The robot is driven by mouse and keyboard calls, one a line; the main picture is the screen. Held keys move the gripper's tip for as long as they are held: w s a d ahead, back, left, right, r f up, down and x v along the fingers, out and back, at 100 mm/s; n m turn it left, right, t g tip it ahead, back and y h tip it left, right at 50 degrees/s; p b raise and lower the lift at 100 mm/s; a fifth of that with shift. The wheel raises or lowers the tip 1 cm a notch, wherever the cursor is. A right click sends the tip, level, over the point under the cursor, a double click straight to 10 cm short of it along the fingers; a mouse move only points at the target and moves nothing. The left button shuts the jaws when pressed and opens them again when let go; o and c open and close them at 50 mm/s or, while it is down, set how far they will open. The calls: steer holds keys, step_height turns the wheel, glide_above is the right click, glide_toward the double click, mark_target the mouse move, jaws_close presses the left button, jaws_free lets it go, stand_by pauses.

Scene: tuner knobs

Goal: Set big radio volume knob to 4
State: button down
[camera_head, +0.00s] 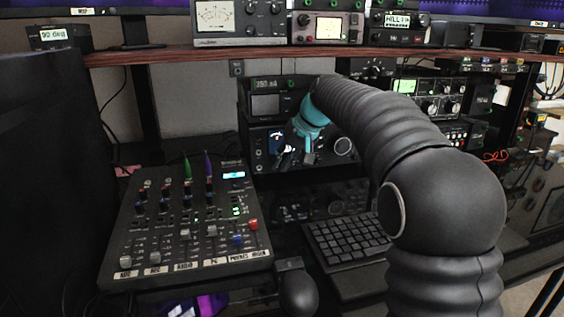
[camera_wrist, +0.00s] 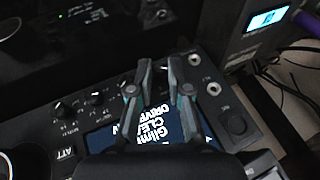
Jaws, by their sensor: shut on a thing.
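The knob's pointer and number marks are not readable. The radio's blue display (camera_wrist: 105,138) is partly behind the fingers.
Small knobs (camera_wrist: 65,108) and sockets (camera_wrist: 213,88) sit near my fingers. A mixer (camera_head: 190,225) with sliders stands front left, a keyboard (camera_head: 345,240) front right. The wooden shelf (camera_head: 200,54) with more devices runs above.

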steer(key=c, duration=1.1)
jaws_free()
steer(key=shift+a, duration=0.1)
steer(key=shift+d, duration=0.2)
steer(key=shift+s+d+r, duration=0.1)
steer(key=shift+d+r, duration=0.05)
steer(key=shift+r, duration=0.2)
steer(key=v, duration=0.7)
steer(key=shift+r, duration=0.1)
